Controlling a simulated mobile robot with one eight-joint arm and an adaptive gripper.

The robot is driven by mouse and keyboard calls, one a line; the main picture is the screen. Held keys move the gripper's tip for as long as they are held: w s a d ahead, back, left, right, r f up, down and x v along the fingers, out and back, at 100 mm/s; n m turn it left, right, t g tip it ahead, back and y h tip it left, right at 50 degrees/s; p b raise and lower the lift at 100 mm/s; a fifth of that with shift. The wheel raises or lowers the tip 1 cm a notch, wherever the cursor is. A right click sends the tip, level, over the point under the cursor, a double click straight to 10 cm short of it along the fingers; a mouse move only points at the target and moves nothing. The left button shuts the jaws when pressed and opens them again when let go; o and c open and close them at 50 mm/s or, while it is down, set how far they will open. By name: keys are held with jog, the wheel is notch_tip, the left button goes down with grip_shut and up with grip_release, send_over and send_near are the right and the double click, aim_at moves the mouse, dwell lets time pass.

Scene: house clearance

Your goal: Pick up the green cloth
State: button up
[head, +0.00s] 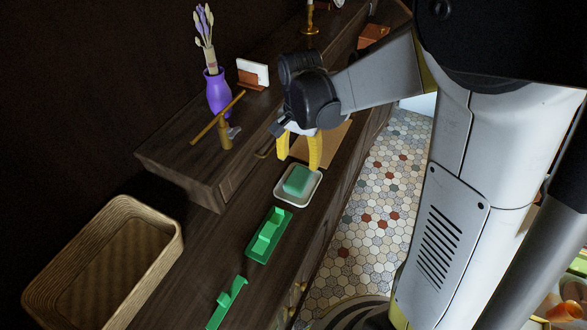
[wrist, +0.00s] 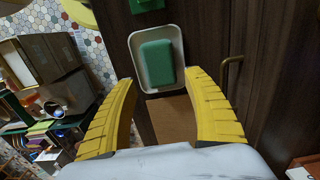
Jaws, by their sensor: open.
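A green, rounded block-like item (head: 297,180), the only thing here close to the green cloth, lies in a small white dish (head: 299,203) on the dark wooden surface. It looks thick and solid rather than like loose fabric. My gripper (head: 298,163) is open and empty, with its yellow fingers pointing down just behind and above the dish. In the wrist view the green item (wrist: 157,63) lies ahead, between and slightly beyond the open fingertips (wrist: 161,76). No contact shows.
A green tray (head: 257,250) and another green piece (head: 226,304) lie nearer on the same surface. A wicker basket (head: 165,257) stands left. A raised wooden section behind carries a purple vase (head: 218,92), a wooden stand (head: 225,128) and a card holder (head: 251,80). Tiled floor (head: 375,205) lies right.

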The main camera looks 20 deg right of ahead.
aim_at(299, 177)
notch_tip(299, 177, down, 9)
jog(key=b, duration=0.3)
jog(key=shift+b, duration=0.4)
jog(key=shift+s, duration=0.1)
jog(key=c, duration=0.8)
